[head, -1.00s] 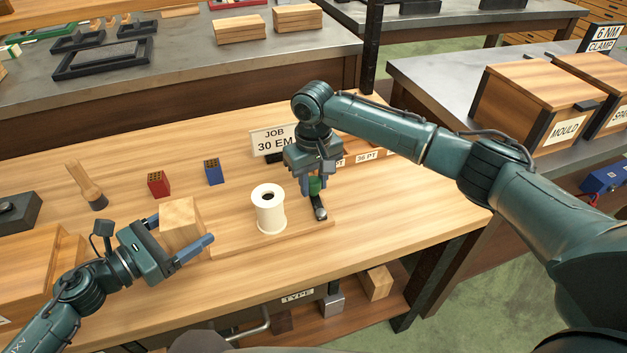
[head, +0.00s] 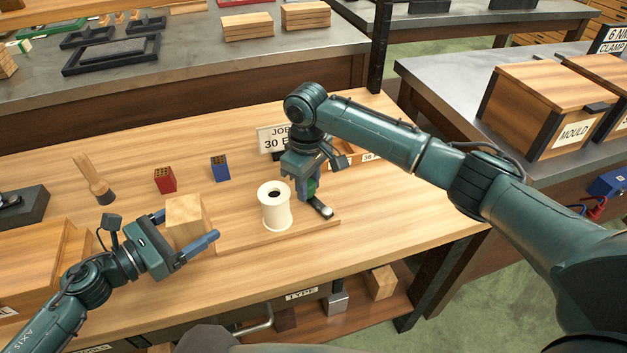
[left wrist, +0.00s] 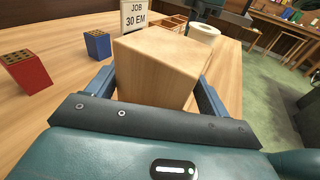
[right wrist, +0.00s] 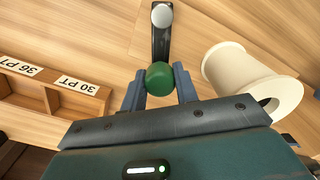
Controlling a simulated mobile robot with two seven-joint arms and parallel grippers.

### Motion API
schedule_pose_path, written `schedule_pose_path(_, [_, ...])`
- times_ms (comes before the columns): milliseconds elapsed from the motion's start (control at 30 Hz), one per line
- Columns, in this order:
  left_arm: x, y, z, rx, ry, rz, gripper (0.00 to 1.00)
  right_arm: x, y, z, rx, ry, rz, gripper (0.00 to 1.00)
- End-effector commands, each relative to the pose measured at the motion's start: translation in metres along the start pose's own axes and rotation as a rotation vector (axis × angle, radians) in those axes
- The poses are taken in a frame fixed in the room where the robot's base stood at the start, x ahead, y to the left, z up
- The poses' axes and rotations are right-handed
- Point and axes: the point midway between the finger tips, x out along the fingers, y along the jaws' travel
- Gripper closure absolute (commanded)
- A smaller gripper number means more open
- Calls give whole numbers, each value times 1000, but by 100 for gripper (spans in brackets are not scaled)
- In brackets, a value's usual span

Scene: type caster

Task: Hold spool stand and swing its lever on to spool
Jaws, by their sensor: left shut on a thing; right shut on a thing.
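The spool stand is a wooden base board (head: 245,238) with a wooden block (head: 186,222) at its left end. A white spool (head: 276,207) stands upright on the board. My left gripper (head: 188,231) is shut on the block, which also shows between its fingers in the left wrist view (left wrist: 158,65). The dark lever (head: 320,207) has a silver round pivot (right wrist: 162,15) and a green knob (right wrist: 159,76). My right gripper (right wrist: 159,88) is shut on the green knob. The lever lies beside the spool, apart from it in the right wrist view.
A JOB 30 EM sign (head: 273,139) and a compartment tray (right wrist: 50,90) stand behind my right gripper. A red block (head: 165,180), a blue block (head: 220,168) and a brush (head: 95,180) are at the back left. The bench front right is clear.

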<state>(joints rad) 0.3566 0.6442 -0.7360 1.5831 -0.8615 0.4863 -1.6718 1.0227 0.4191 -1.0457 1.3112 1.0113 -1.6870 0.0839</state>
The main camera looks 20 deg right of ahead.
Motion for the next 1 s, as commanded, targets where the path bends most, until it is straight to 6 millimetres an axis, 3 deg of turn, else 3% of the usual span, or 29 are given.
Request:
schedule_pose_path(400, [0, 1, -1, 3, 3, 4, 44, 0, -14, -2, -204, 0, -2, 90])
schedule_pose_path(933, [0, 1, -1, 3, 3, 4, 44, 0, -16, -2, -232, 1, -2, 90])
schedule_pose_path(967, [0, 1, -1, 3, 3, 4, 44, 0, -16, -2, -232, 1, -2, 70])
schedule_pose_path(1000, [0, 1, -1, 3, 3, 4, 44, 0, -16, -2, -232, 1, -3, 66])
